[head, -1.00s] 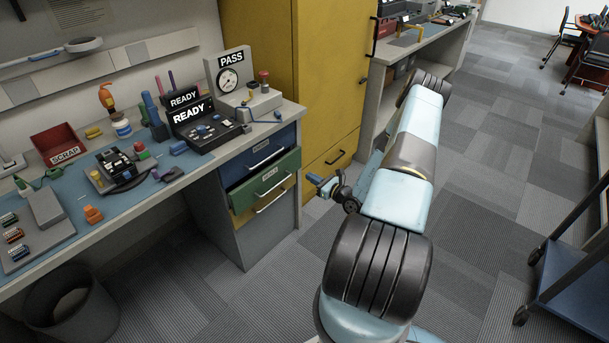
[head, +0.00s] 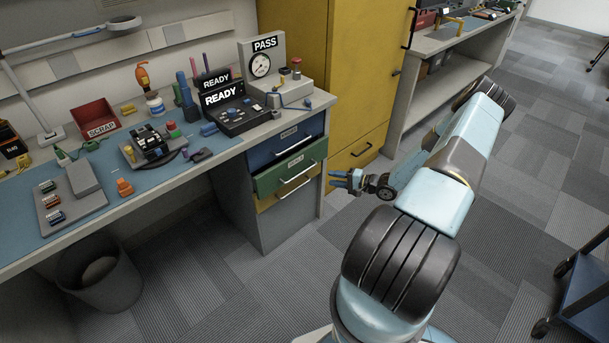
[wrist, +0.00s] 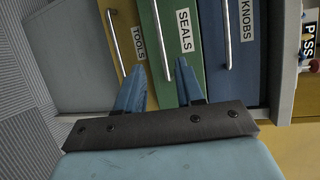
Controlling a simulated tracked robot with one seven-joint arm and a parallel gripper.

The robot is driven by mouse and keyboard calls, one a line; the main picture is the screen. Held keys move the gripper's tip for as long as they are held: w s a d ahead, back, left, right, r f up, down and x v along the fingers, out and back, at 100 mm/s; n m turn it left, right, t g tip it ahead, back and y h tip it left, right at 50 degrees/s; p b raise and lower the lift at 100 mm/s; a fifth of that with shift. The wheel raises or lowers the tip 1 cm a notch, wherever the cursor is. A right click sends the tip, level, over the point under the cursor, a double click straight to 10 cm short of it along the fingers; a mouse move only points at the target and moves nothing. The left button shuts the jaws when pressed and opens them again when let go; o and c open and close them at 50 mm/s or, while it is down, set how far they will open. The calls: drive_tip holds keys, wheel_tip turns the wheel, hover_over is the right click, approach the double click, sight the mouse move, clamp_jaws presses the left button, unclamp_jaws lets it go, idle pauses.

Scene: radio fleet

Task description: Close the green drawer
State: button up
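The green drawer (head: 290,171) is in the cabinet under the bench's right end, between a blue drawer above and a yellow one below. It stands partly pulled out, its front ahead of the blue drawer's. In the wrist view the green drawer (wrist: 184,82) appears on its side, labelled SEALS, with a silver bar handle (wrist: 158,38). My gripper (head: 336,178) is just right of the drawer front in the head view, pointing at it. In the wrist view my gripper (wrist: 159,66) is open and empty, its two blue fingers apart. One fingertip overlaps the green front; contact cannot be told.
The blue drawer (wrist: 222,83) reads KNOBS and the yellow drawer (wrist: 118,12) reads TOOLS. A yellow cabinet (head: 352,95) stands right behind the drawers. A bin (head: 100,272) is under the bench; a blue cart (head: 585,290) is at far right. Carpet in front is clear.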

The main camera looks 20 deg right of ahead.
drive_tip(key=x, duration=1.3)
drive_tip(key=shift+w+a, duration=0.25)
drive_tip(key=shift+a, duration=0.1)
drive_tip(key=shift+f, duration=0.15)
clamp_jaws()
